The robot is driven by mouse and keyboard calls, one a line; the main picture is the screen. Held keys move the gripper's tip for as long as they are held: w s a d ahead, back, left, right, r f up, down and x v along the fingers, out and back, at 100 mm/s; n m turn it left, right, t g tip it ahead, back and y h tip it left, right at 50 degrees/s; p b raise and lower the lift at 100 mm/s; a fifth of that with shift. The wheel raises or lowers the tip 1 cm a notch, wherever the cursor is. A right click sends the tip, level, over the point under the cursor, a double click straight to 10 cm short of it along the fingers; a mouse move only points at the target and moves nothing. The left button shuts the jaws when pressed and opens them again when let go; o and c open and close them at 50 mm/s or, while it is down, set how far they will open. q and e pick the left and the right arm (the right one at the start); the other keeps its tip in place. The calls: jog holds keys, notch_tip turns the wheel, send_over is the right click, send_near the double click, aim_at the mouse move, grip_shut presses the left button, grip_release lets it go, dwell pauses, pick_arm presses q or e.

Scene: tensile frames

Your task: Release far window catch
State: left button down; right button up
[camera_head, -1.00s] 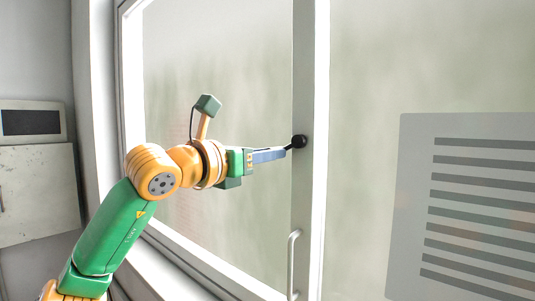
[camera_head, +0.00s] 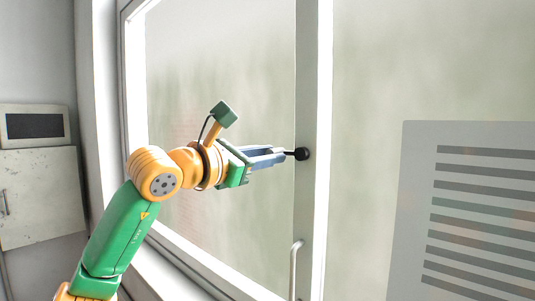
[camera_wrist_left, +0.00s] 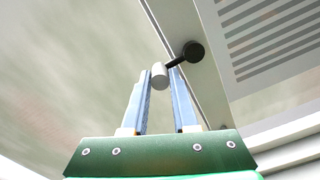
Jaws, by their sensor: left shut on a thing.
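The window catch has a round black hub (camera_head: 303,154) on the pale upright window frame. It also shows in the wrist view (camera_wrist_left: 193,52). A short dark lever runs from the hub, about level to the left in the head view, and ends in a light grey knob (camera_wrist_left: 158,76). My left gripper (camera_head: 281,155) reaches in from the left. Its two blue fingers are closed around the knob, one on each side, as the wrist view shows (camera_wrist_left: 160,80). My right gripper is not in view.
A pale handle (camera_head: 296,268) stands on the upright frame (camera_head: 310,100) below the catch. A striped panel (camera_head: 465,215) shows at the right. A wall box with a dark screen (camera_head: 35,125) and a cabinet (camera_head: 40,195) are at the left.

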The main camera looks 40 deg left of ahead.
pick_arm(q)
jog(key=shift+r+m, duration=0.25)
jog(key=shift+m, duration=0.15)
jog(key=c, duration=0.8)
grip_release()
jog(key=shift+o, duration=0.6)
jog(key=shift+w+f, duration=0.1)
jog(key=shift+w, duration=0.05)
jog(key=s+b, duration=0.2)
jog(key=s, duration=0.5)
jog(key=shift+a, duration=0.3)
jog(key=shift+f, duration=0.1)
